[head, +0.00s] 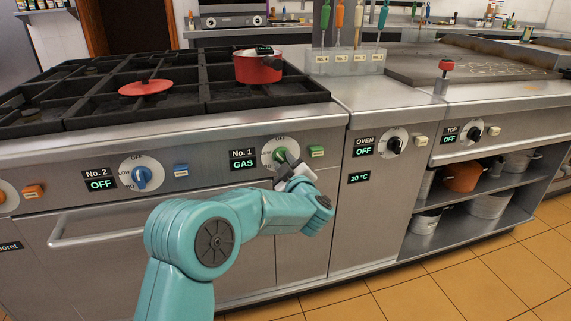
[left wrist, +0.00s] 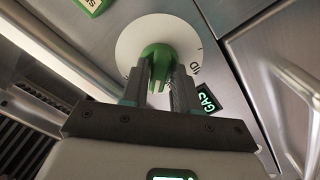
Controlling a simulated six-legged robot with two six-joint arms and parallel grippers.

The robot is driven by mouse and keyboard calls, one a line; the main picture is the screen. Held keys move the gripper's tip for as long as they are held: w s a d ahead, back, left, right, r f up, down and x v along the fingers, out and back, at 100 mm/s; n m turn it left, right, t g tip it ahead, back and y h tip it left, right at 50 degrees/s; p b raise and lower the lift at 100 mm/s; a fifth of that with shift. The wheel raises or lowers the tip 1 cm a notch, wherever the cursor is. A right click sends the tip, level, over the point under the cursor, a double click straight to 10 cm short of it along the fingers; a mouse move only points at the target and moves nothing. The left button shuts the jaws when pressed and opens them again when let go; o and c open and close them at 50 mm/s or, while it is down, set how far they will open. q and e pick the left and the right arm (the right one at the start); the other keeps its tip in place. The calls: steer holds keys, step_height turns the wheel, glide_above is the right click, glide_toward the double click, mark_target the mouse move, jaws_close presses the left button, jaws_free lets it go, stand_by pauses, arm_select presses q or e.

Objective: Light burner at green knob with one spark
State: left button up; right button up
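The green knob (head: 279,156) sits on a white dial on the stove front, beside the No. 1 display (head: 243,159), which reads GAS. My left gripper (head: 287,167) is at this knob. In the left wrist view its two fingers (left wrist: 160,75) are closed around the green knob (left wrist: 155,55), one on each side. The green spark button (head: 317,151) is just right of the dial; part of it shows at the top of the left wrist view (left wrist: 92,5). My right gripper is not in view.
A red pot (head: 257,69) stands on the black grate, with a red lid (head: 145,87) to its left. The blue No. 2 knob (head: 141,177) is left, its display OFF. The oven knob (head: 394,146) is right. An oven handle (head: 100,232) runs below.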

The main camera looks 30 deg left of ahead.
arm_select(q)
steer(key=shift+o, duration=0.5)
steer(key=p+v, duration=0.2)
steer(key=v, duration=1.4)
steer(key=shift+s, duration=0.15)
